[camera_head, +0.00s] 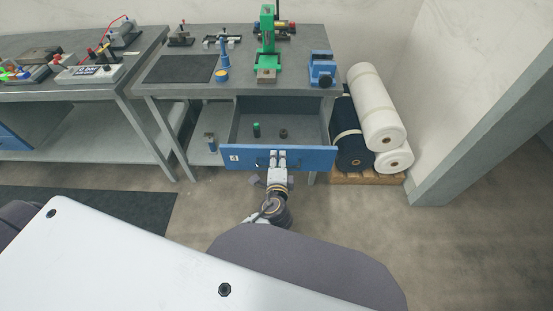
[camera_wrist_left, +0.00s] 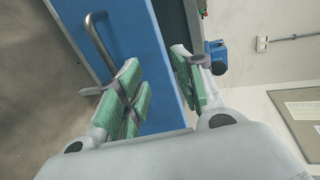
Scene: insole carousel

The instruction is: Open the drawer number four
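The drawer with a blue front (camera_head: 310,158) is pulled out of the right bench, and its inside (camera_head: 300,112) shows. A small white label (camera_head: 234,158) is at the front's left end; its number is too small to read surely. My left gripper (camera_head: 278,156) is at the middle of the drawer front, by the bar handle. In the left wrist view, the green-padded fingers (camera_wrist_left: 160,90) are apart, with the blue front (camera_wrist_left: 145,50) showing between them. The metal handle (camera_wrist_left: 97,38) is beside the left-hand finger; contact is unclear. My right gripper is not in view.
Inside the drawer are a green-topped cylinder (camera_head: 256,130) and a small dark part (camera_head: 283,133). A green press (camera_head: 267,45) and blue vise (camera_head: 321,68) stand on the bench. Rolls (camera_head: 375,105) lie on a pallet at right. Floor before the drawer is clear apart from my arm.

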